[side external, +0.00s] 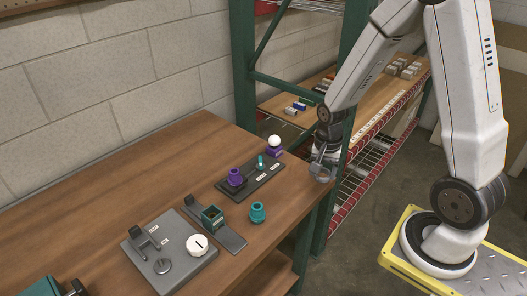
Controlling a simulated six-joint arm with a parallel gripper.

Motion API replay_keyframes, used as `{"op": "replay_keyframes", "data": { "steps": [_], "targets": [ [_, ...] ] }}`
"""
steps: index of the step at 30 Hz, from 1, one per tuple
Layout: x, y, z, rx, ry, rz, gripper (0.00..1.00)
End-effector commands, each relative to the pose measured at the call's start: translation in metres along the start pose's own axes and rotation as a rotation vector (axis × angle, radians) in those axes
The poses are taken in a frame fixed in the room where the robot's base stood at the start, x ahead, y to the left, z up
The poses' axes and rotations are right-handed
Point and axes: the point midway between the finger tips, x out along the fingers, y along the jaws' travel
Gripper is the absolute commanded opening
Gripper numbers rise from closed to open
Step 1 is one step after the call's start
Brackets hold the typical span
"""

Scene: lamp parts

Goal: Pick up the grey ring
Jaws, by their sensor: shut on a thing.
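My gripper (321,176) is at the right end of the wooden table, beside the dark base plate with purple parts. It points down and is shut on a small grey thing that looks like the grey ring. The fingers hide most of it and it is small in view, so its shape is unclear. I cannot tell whether it touches the table top or is just above it.
The dark plate (262,180) bears a purple part (235,177) and a white ball (274,141) stands behind it. A teal part (257,212) stands alone. A grey board (178,277) with a white knob (197,244) is nearer. A green rack post (243,65) rises behind.

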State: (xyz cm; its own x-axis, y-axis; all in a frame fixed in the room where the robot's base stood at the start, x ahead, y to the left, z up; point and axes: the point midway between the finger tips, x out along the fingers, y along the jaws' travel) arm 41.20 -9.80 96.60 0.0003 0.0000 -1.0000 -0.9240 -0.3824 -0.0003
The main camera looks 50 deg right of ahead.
Motion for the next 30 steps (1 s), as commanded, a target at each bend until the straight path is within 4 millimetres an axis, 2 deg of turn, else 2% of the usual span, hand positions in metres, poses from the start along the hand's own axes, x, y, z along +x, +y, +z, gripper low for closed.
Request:
{"op": "replay_keyframes", "data": {
  "steps": [9, 30],
  "targets": [
    [-0.01, 0.017, 0.012, 0.0, 0.0, 0.0, 0.12],
    [-0.011, 0.019, 0.014, 0.0, 0.0, 0.0, 0.12]
  ]
}}
